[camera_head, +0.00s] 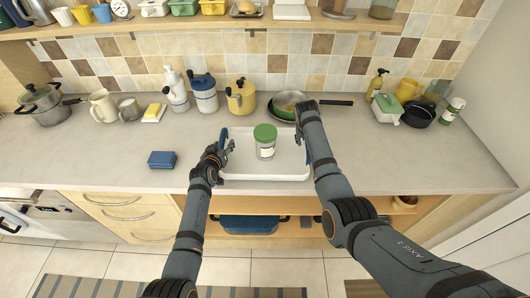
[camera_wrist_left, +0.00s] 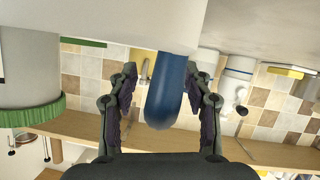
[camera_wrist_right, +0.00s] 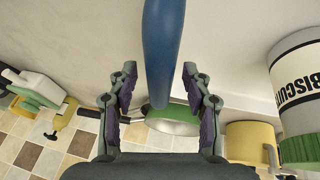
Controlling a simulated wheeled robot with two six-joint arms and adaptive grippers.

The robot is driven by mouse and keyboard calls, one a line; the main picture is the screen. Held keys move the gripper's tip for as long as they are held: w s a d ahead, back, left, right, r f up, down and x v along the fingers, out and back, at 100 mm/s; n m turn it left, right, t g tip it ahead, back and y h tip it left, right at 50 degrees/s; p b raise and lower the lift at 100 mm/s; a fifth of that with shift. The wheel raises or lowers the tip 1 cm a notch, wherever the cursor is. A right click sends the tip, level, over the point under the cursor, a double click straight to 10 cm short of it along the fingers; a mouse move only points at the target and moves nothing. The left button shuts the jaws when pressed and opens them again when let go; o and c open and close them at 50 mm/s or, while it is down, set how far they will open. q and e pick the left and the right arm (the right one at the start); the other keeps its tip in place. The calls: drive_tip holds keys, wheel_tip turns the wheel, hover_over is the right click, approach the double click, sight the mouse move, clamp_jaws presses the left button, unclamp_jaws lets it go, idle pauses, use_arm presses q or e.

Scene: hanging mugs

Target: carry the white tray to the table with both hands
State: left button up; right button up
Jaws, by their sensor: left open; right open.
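The white tray (camera_head: 265,178) lies on the grey kitchen counter, with a green-lidded jar (camera_head: 265,143) standing on it. My left gripper (camera_head: 224,146) is at the tray's left end. In the left wrist view, its open fingers are on either side of the blue left handle (camera_wrist_left: 167,100). My right gripper (camera_head: 300,130) is at the tray's right end, partly hidden by its own arm. In the right wrist view, its open fingers are on either side of the blue right handle (camera_wrist_right: 162,50). The jar, labelled "BISCUIT", also shows there (camera_wrist_right: 298,95).
A pan (camera_head: 288,98) stands close behind the tray's right end. A yellow canister (camera_head: 241,97) and blue-and-white containers stand along the wall. A blue box (camera_head: 162,159) lies left of the tray. The counter's front edge is just before the tray.

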use_arm(q)
drive_tip(key=shift+c, duration=0.4)
use_arm(e)
drive_tip(key=shift+c, duration=0.5)
use_arm(q)
clamp_jaws()
use_arm(e)
clamp_jaws()
